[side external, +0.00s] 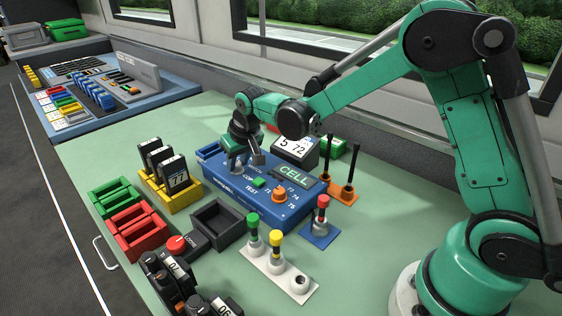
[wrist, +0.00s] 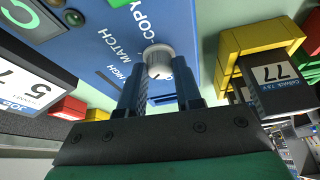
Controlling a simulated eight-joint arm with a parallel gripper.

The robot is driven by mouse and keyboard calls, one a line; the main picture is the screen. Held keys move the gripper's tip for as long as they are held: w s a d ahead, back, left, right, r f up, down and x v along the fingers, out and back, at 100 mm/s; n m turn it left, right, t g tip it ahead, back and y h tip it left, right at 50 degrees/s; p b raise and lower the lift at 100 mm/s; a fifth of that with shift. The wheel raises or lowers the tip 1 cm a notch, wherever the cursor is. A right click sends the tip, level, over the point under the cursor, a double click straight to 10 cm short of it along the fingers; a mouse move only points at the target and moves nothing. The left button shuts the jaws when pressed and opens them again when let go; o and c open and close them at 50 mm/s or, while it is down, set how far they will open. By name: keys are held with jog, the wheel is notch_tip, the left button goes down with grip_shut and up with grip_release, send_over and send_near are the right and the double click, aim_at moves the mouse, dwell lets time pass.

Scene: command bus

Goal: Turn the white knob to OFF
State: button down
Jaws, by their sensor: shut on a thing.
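The white knob (wrist: 157,60) stands on the blue panel (wrist: 112,62) in the wrist view, with a dark mark on its near face. My gripper (wrist: 160,78) has one finger on each side of the knob and is shut on it. In the side view my gripper (side external: 236,168) points down at the left part of the blue panel (side external: 240,202), and the knob is mostly hidden by the fingers.
The panel also bears an orange knob (side external: 279,197) and a green CELL display (side external: 294,172). A yellow rack (side external: 182,199) of black cards is left of it, an empty black tray (side external: 217,222) in front. A white stand (side external: 256,264) with coloured-top pegs stands at front right.

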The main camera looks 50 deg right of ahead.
jog(key=n, duration=0.2)
jog(key=n+y, duration=0.2)
jog(key=n, duration=0.1)
jog(key=shift+d+n, duration=0.25)
jog(key=shift+n, duration=0.05)
jog(key=n, duration=0.2)
jog(key=n+g+y, duration=0.1)
jog(key=n, duration=0.1)
jog(key=shift+w+d+n+y, duration=0.1)
jog(key=shift+n+y, duration=0.2)
jog(key=shift+g, duration=0.3)
jog(key=c, duration=0.6)
grip_release()
jog(key=v, duration=0.5)
jog(key=shift+d+r, duration=0.1)
jog(key=shift+r, duration=0.15)
